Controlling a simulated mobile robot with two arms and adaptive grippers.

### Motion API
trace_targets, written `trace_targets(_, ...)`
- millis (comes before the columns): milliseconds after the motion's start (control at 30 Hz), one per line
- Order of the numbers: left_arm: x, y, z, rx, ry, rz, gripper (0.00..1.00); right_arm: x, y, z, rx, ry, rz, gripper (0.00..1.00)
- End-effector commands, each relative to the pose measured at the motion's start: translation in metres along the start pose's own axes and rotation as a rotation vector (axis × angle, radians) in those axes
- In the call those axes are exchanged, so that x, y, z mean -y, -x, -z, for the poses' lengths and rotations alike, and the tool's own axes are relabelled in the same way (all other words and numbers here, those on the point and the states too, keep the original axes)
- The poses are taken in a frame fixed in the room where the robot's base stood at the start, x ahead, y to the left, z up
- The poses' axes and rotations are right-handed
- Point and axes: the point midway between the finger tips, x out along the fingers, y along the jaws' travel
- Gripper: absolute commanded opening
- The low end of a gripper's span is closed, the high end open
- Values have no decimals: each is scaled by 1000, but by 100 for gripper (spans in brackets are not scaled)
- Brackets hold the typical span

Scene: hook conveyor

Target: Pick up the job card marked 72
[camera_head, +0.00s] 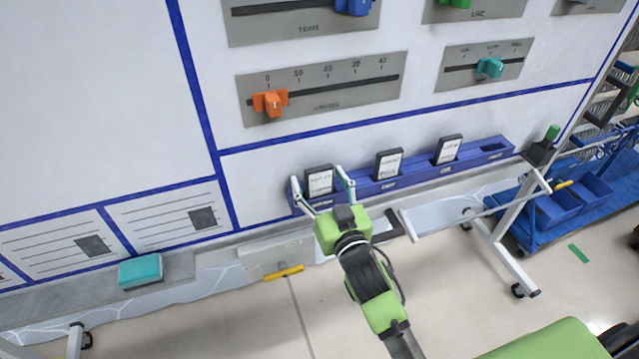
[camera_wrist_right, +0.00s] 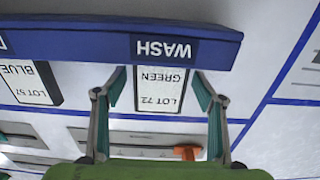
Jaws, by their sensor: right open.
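The job card marked LOT 72 GREEN (camera_wrist_right: 161,90) shows upside down in the wrist view, standing in the blue rack (camera_wrist_right: 70,38) at the place labelled WASH. In the head view the same card (camera_head: 320,183) is the leftmost of three in the rack (camera_head: 410,178), its text too small to read. My right gripper (camera_head: 320,176) is open, with one finger on each side of this card. The fingers also show in the wrist view (camera_wrist_right: 160,88), with a small gap to the card on both sides. My left gripper is not in view.
Two more cards stand to the right, a middle one (camera_head: 388,164) and a far one (camera_head: 448,149); a neighbouring card (camera_wrist_right: 28,84) reads BLUE in the wrist view. An orange slider (camera_head: 270,103) sits above. A teal block (camera_head: 141,270) lies on the ledge at left.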

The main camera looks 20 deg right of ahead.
Motion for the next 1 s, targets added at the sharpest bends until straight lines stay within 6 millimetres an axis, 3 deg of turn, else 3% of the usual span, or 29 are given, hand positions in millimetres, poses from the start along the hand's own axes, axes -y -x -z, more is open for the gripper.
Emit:
trace_targets(33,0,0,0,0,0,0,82,0,0,0,0,0,0,56)
trace_targets(167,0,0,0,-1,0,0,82,0,0,0,0,1,0,22)
trace_targets(633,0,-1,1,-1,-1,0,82,0,0,7,-3,2,0,22)
trace_targets(833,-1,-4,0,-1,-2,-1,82,0,0,34,-7,1,0,22)
trace_targets(1000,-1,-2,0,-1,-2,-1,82,-2,26,62,-5,0,1,22)
